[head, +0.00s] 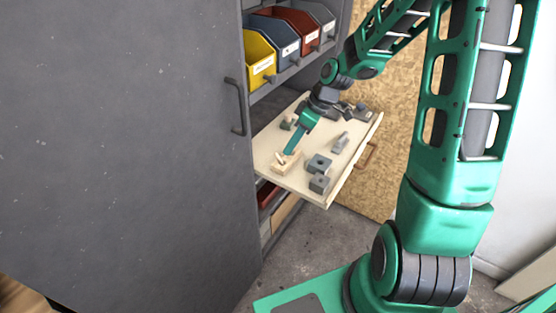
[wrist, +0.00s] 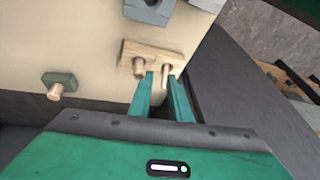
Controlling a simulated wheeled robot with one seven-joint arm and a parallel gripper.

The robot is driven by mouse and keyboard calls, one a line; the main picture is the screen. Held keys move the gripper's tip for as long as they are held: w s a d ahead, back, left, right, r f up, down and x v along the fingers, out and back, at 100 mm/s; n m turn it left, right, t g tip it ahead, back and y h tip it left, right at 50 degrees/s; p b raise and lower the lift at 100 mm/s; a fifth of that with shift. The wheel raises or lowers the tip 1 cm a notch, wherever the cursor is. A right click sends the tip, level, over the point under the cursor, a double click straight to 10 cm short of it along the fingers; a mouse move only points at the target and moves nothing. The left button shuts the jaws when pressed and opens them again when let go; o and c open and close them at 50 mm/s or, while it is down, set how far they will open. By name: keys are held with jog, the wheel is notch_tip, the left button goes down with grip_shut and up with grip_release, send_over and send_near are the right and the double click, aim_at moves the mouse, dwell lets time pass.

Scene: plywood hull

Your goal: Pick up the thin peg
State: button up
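A light wooden block (wrist: 152,50) lies on the pull-out shelf, with two pegs standing in it. The thin peg (wrist: 165,72) is on the right in the wrist view, and a thicker peg (wrist: 139,66) is to its left. My gripper (wrist: 162,77) is open, its two green fingers reaching toward the block. The thin peg's end shows between the fingertips, nearer the right one; I cannot tell whether they touch it. In the head view my gripper (head: 289,153) points down at the wooden block (head: 285,164), and its fingers partly hide the pegs.
A grey-green block with a peg (wrist: 58,84) stands apart on the shelf. Grey blocks (head: 319,164) lie toward the shelf's front edge (head: 345,170). Coloured bins (head: 259,59) sit above, and a grey cabinet door (head: 130,150) is on the left.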

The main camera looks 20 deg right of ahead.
aim_at(279, 159)
jog(key=a, duration=0.1)
jog(key=w+a, duration=0.1)
jog(key=shift+a, duration=0.4)
jog(key=shift+x, duration=1.5)
jog(key=shift+d, duration=0.1)
grip_shut()
